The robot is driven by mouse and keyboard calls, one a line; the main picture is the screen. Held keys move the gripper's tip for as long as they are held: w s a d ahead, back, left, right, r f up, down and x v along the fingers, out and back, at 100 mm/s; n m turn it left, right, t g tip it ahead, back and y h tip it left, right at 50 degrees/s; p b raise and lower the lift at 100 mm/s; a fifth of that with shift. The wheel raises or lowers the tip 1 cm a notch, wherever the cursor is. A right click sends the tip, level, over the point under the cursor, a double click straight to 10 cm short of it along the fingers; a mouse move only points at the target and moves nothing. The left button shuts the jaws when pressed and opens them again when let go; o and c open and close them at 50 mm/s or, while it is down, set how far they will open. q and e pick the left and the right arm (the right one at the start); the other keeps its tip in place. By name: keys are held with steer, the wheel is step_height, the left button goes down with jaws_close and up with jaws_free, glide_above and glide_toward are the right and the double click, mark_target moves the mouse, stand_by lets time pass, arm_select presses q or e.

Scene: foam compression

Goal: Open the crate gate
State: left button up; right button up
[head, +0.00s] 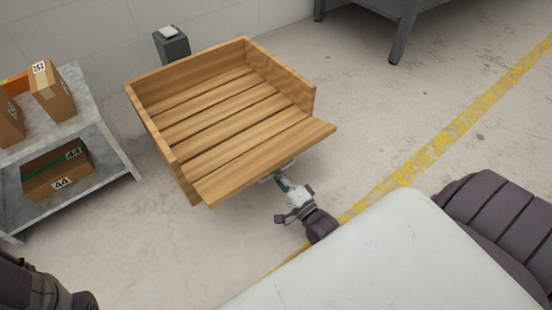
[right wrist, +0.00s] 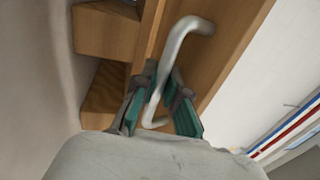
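The wooden crate (head: 215,100) stands with slatted floor showing and its walls up at the back, left and right. Its front gate (head: 268,163) is tilted outward and down, with its right end sticking out past the right wall. My right gripper (head: 284,184) is at the gate's outer face, below its front edge. In the right wrist view, its teal-padded fingers (right wrist: 162,100) are on both sides of the grey bent handle (right wrist: 182,38) and appear closed on it. My left gripper is not in view; only dark parts of my arm show at the lower left.
A grey shelf (head: 108,130) with cardboard boxes (head: 52,92) stands close on the left. A grey post (head: 172,45) is behind the crate by the wall. The floor to the right, with a yellow line (head: 450,130), is clear.

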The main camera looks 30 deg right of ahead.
steer(key=o, duration=0.5)
steer(key=shift+w+r, duration=0.1)
steer(key=shift+r, duration=0.05)
steer(key=v, duration=1.2)
steer(key=shift+c, duration=0.5)
